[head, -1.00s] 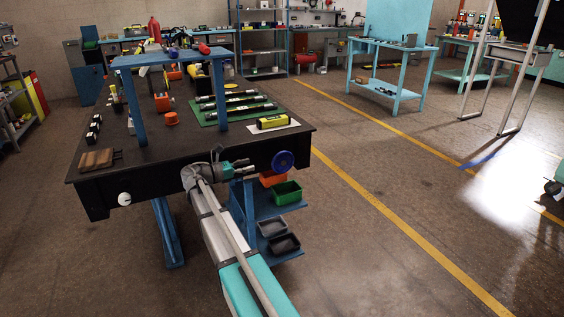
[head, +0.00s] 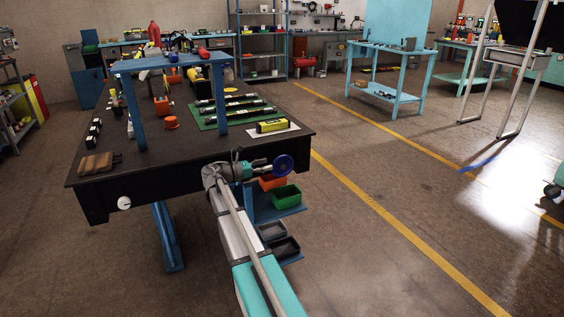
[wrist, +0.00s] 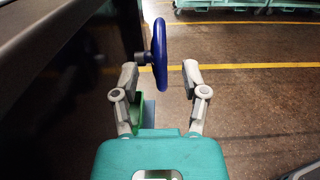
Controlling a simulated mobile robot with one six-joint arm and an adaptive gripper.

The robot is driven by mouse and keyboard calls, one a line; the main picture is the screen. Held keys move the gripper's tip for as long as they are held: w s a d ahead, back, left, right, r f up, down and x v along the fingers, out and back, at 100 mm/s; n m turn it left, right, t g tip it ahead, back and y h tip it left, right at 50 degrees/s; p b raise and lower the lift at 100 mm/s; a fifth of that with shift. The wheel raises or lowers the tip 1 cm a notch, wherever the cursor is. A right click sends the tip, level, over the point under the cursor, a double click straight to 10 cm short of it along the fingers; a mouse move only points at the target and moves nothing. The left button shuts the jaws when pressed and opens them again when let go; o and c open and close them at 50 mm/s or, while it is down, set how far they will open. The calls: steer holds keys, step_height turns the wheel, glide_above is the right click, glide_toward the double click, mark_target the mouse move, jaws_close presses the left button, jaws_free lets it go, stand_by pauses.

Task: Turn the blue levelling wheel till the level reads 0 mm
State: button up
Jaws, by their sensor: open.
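The blue levelling wheel (head: 284,165) sits on the front face of the black bench near its right corner. In the wrist view the wheel (wrist: 160,54) shows edge-on, on a short dark shaft. My gripper (head: 268,168) is beside the wheel in the head view. In the wrist view my gripper (wrist: 160,72) is open, its fingers spread left and right, with the wheel's lower rim in the gap between the tips. I cannot tell whether a finger touches it. A yellow level (head: 272,126) lies on a white sheet on the bench top; its reading is too small to make out.
The black bench front (wrist: 60,90) runs close along the left in the wrist view. Below the wheel are an orange bin (head: 270,183) and a green bin (head: 287,196) on a blue shelf. A white knob (head: 124,203) is on the bench front.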

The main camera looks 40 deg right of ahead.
mark_target(283, 161)
steer(key=shift+x, duration=3.5)
jaws_close()
